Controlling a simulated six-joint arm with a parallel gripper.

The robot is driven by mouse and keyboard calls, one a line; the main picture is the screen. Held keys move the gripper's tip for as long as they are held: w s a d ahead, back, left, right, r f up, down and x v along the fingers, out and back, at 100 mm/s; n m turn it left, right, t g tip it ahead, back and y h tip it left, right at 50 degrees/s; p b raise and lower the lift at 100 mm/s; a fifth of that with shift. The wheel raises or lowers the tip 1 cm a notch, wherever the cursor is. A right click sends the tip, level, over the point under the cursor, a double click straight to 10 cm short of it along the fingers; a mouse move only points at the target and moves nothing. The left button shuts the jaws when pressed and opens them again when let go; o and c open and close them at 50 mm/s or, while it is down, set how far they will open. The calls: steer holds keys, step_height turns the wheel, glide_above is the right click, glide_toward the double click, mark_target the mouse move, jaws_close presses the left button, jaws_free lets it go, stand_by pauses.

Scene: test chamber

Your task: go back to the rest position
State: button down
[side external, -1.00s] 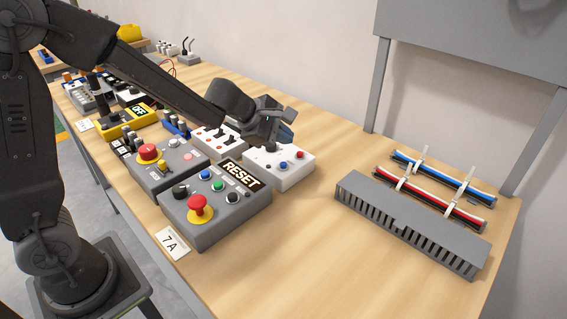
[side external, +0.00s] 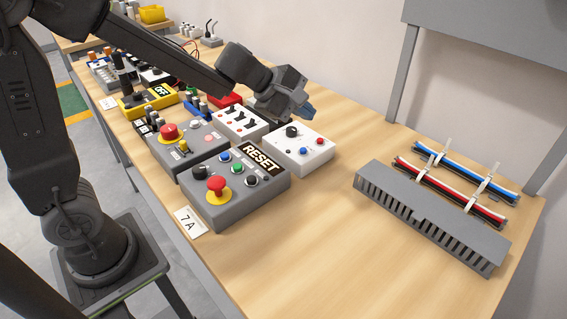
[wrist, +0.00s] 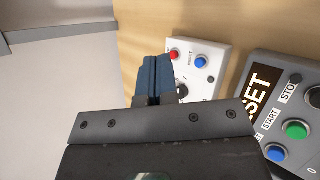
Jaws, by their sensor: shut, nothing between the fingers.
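My gripper (side external: 303,109) is raised above the back of the wooden table, behind and above the white button box (side external: 305,152). In the wrist view its blue fingers (wrist: 153,78) are together with nothing between them. The white box, with a black knob and blue and red buttons, also shows in the wrist view (wrist: 208,52), just right of the fingers. My gripper appears apart from the box.
The grey RESET box (side external: 240,202) with a red mushroom button stands in front. Another grey box (side external: 203,138), a white switch box (side external: 238,127) and a yellow box (side external: 140,109) stand left. A grey slotted duct (side external: 430,222) lies right; the table's front right is clear.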

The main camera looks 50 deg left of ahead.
steer(key=s+d+r+m+g, duration=0.1)
steer(key=s+d+r+m, duration=0.15)
steer(key=s+m, duration=0.4)
steer(key=s+d+r+m+g, duration=0.1)
steer(key=s+r+m, duration=0.2)
steer(key=s+m, duration=0.3)
steer(key=s+a+f+m+y, duration=0.2)
steer(key=s+a+m+y, duration=0.2)
steer(key=s, duration=0.8)
steer(key=a+m, duration=0.2)
steer(key=shift+a+g+y, duration=0.3)
steer(key=shift+g+y, duration=0.1)
steer(key=c, duration=1.9)
jaws_free()
steer(key=shift+w, duration=0.1)
